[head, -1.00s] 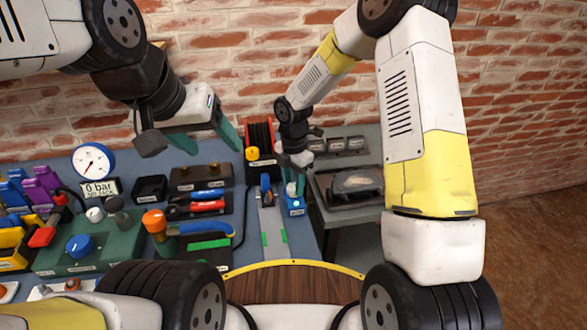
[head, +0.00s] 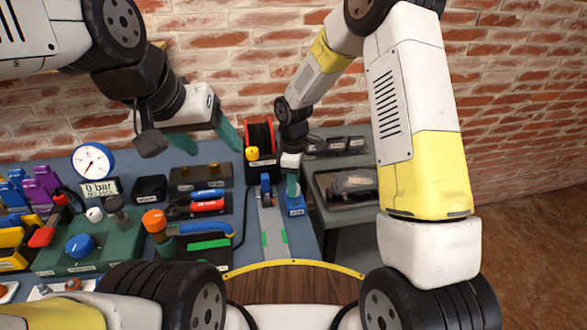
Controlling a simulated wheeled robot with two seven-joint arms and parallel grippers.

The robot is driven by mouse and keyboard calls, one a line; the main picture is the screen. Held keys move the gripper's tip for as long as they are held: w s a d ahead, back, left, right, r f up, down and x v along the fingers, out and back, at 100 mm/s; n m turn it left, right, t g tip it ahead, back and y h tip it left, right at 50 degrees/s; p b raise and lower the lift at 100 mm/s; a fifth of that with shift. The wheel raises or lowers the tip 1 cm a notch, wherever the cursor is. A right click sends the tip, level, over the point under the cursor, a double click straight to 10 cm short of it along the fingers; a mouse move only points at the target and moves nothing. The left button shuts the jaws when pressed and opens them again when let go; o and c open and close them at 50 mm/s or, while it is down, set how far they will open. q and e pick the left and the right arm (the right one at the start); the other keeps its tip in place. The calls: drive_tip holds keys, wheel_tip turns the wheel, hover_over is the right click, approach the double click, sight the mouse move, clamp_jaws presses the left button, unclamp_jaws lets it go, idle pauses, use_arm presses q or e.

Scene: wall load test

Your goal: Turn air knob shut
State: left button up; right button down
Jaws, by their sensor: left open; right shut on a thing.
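A blue round knob (head: 79,245) sits on a green panel (head: 115,245) at the left of the bench. A white dial gauge (head: 92,161) with a blue rim stands behind it, above a sign (head: 100,188) reading "0 bar". My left gripper (head: 206,142) is open and empty, above the back of the bench, right of the gauge and well apart from the knob. My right gripper (head: 292,183) points down at the bench's right side and is shut on a small blue block (head: 295,205). Its grip is partly hidden.
A cable reel (head: 259,135) stands at the back. Trays (head: 185,205) and red and blue tools fill the middle. A grey side table (head: 350,218) stands right; a brick wall rises behind.

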drive_tip(key=shift+w+m, duration=0.1)
drive_tip(key=shift+m, duration=2.1)
drive_tip(key=c, duration=0.9)
unclamp_jaws()
drive_tip(key=shift+r, duration=0.1)
wheel_tip(320, 180, up, 8)
drive_tip(key=shift+f, duration=0.15)
